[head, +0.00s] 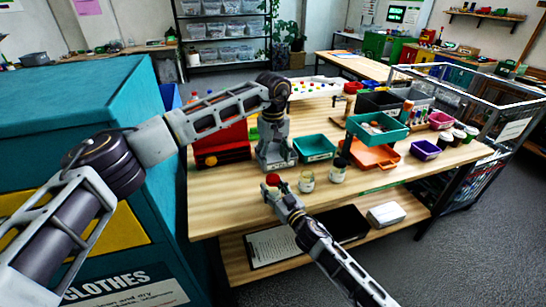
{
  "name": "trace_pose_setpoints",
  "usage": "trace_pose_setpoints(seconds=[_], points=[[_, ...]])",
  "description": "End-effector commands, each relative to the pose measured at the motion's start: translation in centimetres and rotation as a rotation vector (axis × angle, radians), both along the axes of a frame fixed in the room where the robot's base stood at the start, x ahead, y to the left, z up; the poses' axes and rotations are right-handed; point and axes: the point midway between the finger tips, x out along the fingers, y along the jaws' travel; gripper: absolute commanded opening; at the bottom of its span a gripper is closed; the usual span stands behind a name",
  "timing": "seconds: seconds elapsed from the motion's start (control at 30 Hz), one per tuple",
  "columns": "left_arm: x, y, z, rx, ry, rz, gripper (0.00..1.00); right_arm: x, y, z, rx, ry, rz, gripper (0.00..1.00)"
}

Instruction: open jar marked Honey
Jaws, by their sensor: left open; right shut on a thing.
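Two small glass jars stand near the front edge of the table. The left jar (306,182) has a pale label and shows no clear lid; the right jar (338,171) has a dark lid. The writing on both is too small to read, so I cannot tell which is Honey. My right gripper (271,185) is left of the jars at the front edge, shut on a small red round thing (272,179), which may be a lid. My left gripper (277,164) is open and points down behind it, beside a green tray; its fingertips are hard to make out.
A green tray (314,147), an orange tray (372,160), a raised teal tray (376,128) and a purple bin (425,150) stand behind and right. A red box (222,146) stands left. The front left tabletop is clear. A lower shelf holds a clipboard (270,246).

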Motion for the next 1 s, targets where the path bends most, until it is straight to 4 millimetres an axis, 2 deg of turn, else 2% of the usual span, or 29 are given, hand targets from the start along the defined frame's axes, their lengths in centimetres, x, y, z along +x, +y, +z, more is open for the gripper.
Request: trace_pose_setpoints(seconds=[1.0], points=[[0.02, 0.22, 0.0, 0.009, -0.004, -0.802, 0.6, 0.01, -0.02, -0.02, 0.0, 0.0, 0.0, 0.0]])
